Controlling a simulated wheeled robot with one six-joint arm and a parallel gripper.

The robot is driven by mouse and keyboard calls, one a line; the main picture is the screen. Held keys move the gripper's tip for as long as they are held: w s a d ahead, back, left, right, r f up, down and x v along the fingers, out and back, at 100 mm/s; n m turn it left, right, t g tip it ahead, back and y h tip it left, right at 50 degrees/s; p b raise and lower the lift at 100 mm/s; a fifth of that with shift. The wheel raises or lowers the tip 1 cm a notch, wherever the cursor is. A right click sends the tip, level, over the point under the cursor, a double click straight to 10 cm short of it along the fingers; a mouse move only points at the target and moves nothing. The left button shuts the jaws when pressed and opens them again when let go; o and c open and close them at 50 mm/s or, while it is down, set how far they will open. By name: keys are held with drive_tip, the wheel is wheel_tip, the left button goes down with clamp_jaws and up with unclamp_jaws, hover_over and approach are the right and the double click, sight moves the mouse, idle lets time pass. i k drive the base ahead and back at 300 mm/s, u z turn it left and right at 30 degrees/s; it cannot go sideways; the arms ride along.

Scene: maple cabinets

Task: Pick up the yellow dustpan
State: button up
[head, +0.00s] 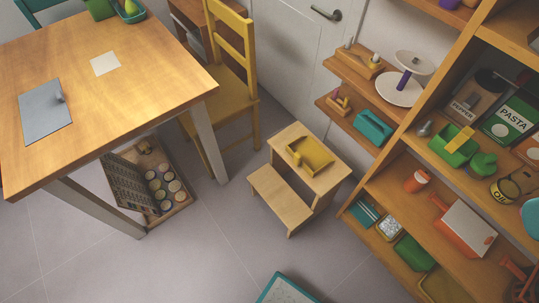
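The yellow dustpan (311,155) lies on the top step of a small wooden step stool (270,186) in the middle of the head view. It looks like a shallow open pan with raised sides, and a short part, perhaps its handle, points to the left. Nothing lies on top of it. My gripper is not in view.
A wooden table (140,80) stands at left with a yellow chair (232,60) behind it. Open shelves (390,180) full of goods stand close on the right. A teal-edged board (285,290) lies at the bottom. Grey floor (195,255) before the stool is clear.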

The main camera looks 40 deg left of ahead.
sight(305, 153)
drive_tip(key=u, duration=0.4)
drive_tip(key=k, duration=0.4)
drive_tip(key=u, duration=0.45)
drive_tip(key=i, duration=0.5)
drive_tip(key=u, duration=0.35)
drive_tip(key=k, duration=0.45)
drive_tip(key=u, duration=1.1)
drive_tip(key=i, duration=0.65)
drive_tip(key=z, duration=0.7)
drive_tip(key=i, duration=0.4)
drive_tip(key=z, duration=0.45)
